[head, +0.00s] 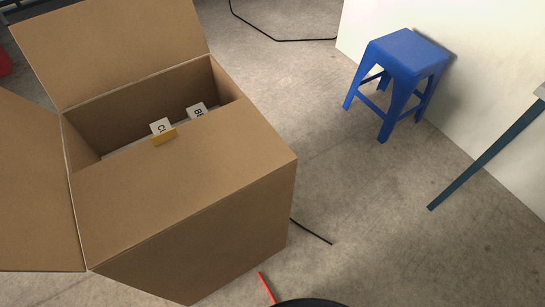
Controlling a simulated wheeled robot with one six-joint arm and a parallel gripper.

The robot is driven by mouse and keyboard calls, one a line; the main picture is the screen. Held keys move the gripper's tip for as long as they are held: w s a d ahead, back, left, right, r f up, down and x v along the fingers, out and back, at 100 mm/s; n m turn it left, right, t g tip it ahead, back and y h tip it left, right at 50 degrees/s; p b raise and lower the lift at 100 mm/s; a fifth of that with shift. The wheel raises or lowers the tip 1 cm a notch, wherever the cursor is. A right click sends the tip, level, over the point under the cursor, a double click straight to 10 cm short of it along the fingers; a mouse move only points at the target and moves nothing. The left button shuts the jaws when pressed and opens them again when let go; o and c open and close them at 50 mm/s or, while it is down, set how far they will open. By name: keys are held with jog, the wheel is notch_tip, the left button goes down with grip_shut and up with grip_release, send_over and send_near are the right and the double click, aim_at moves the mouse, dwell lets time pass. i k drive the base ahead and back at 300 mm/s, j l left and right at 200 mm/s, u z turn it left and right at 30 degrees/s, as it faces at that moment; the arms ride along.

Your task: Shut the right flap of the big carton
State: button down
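The big brown carton (240,225) stands on the floor at the left of the head view, open at the top. Its back flap (110,50) stands up and leans back. Its left flap (35,195) is spread outward. A front flap (185,180) lies folded inward over the near part of the opening. No separate flap shows along the right edge; I cannot tell whether it hangs hidden down the far side. White lettered cards (161,127) and (197,111) and a yellowish piece (165,138) show in the opening. My gripper is not in view.
A blue stool (400,60) stands by the white wall (490,100) at upper right. A dark slanted leg (485,155) reaches the floor at right. Black cable (312,231) lies beside the carton. A thin red strip (266,288) shows at the bottom. Floor right of the carton is mostly clear.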

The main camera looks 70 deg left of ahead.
aim_at(83, 51)
jog(key=u, duration=3.25)
